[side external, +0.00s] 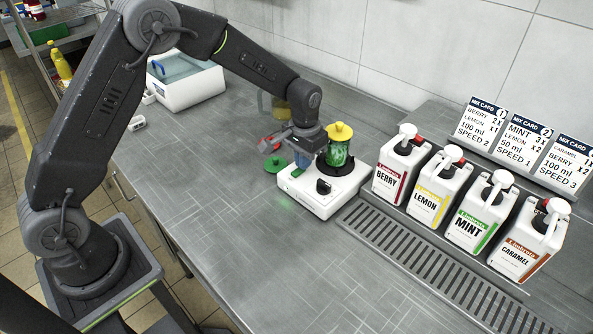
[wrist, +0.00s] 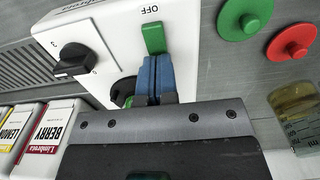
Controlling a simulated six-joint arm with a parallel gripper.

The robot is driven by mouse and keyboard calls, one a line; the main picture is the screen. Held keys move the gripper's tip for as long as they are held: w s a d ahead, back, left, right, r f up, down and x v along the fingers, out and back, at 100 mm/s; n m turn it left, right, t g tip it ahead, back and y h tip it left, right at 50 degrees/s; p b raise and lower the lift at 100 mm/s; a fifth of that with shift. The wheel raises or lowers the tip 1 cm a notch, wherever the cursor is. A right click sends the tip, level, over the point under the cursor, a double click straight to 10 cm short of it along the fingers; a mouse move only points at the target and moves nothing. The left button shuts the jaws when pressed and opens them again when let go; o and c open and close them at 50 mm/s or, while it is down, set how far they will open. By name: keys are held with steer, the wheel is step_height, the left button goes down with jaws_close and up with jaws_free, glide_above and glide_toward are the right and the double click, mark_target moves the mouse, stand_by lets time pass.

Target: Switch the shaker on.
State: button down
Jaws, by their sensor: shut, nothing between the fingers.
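The shaker (side external: 318,197) is a white box on the steel counter, with a black dial (wrist: 75,60) and a green switch (wrist: 153,38) on top. The word OFF is printed beyond the switch in the wrist view. A green jar with a yellow lid (side external: 339,143) stands upright on the shaker's black holder. My gripper (wrist: 153,62) has blue fingers, shut and empty, pointing down at the near end of the switch. They hide part of it, and I cannot tell whether they touch it. A faint green glow shows on the counter beside the shaker.
Syrup bottles labelled BERRY (side external: 392,172), LEMON, MINT and CARAMEL stand right of the shaker, with mix cards behind. A green disc (wrist: 245,18), a red disc (wrist: 291,43) and a yellowish cup (wrist: 300,108) lie close by. The counter in front is clear.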

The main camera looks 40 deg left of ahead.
step_height(320, 180, up, 7)
stand_by(0.8)
steer(key=shift+w+f+n, duration=0.15)
steer(key=shift+f+n, duration=0.7)
steer(key=shift+n, duration=3.15)
steer(key=shift+w+f+n, duration=0.15)
steer(key=shift+f+n, duration=0.65)
steer(key=shift+n, duration=3.2)
steer(key=shift+w+f+n, duration=0.15)
steer(key=shift+f+n, duration=0.7)
steer(key=shift+n, duration=3.15)
steer(key=shift+f, duration=1.1)
step_height(320, 180, up, 7)
